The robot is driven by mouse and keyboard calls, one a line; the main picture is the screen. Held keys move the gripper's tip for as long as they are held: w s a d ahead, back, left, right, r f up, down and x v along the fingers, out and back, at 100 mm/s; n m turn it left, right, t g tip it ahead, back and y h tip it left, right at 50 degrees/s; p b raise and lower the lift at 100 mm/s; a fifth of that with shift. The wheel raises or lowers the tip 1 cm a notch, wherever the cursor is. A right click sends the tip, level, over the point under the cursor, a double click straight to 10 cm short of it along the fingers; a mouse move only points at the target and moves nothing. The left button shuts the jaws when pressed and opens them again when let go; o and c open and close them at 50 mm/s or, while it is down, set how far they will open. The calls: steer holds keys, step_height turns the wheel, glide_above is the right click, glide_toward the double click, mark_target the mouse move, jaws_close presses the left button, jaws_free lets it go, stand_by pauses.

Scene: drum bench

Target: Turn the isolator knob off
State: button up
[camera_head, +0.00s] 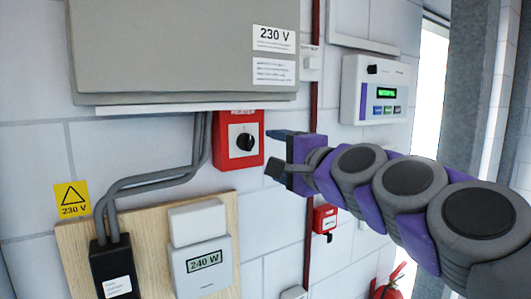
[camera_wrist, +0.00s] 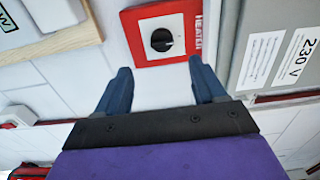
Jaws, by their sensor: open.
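The isolator knob (camera_head: 245,141) is a round black knob on a red box (camera_head: 222,150) with a pale face, mounted on the wall below a grey cabinet. The knob also shows in the wrist view (camera_wrist: 161,40), top centre, with the label HEATER beside it. A white mark shows on the knob. My gripper (camera_head: 272,152) is just right of the red box in the head view. In the wrist view my gripper (camera_wrist: 160,68) is open and empty, its two blue fingers apart. The knob lies beyond the fingertips, between their lines, and is not touched.
The grey 230 V cabinet (camera_head: 170,45) overhangs the red box. Grey cables (camera_head: 150,180) run down its left side. A wooden board (camera_head: 246,235) with a 240 W meter (camera_head: 203,262) is below. A small red box (camera_head: 325,218) and a white control panel (camera_head: 375,90) are to the right.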

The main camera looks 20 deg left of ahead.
steer(key=shift+v, duration=2.7)
steer(key=shift+f, duration=0.2)
steer(key=s+d+f+n+g+h+b, duration=0.2)
steer(key=s+f, duration=0.2)
steer(key=f, duration=0.6)
steer(key=s+d+f+n+g+h+b, duration=0.1)
steer(key=s+f+n+g+h+b, duration=0.15)
steer(key=f, duration=0.75)
steer(key=s+d+f+n+g+h+b, duration=0.2)
steer(key=s+f, duration=0.2)
steer(key=f, duration=0.6)
steer(key=s+d+f+g+h+b, duration=0.2)
steer(key=s+d+f+g+h, duration=0.1)
steer(key=s+d+f, duration=0.6)
steer(key=s+d+f+n+g+h+b, duration=0.1)
steer(key=s+d+f+g+h+b, duration=0.2)
steer(key=s+d+f, duration=0.7)
step_height(320, 180, down, 5)
steer(key=shift+s+f+g+h, duration=0.1)
steer(key=shift+s+g+h, duration=0.35)
steer(key=shift+s+h, duration=0.25)
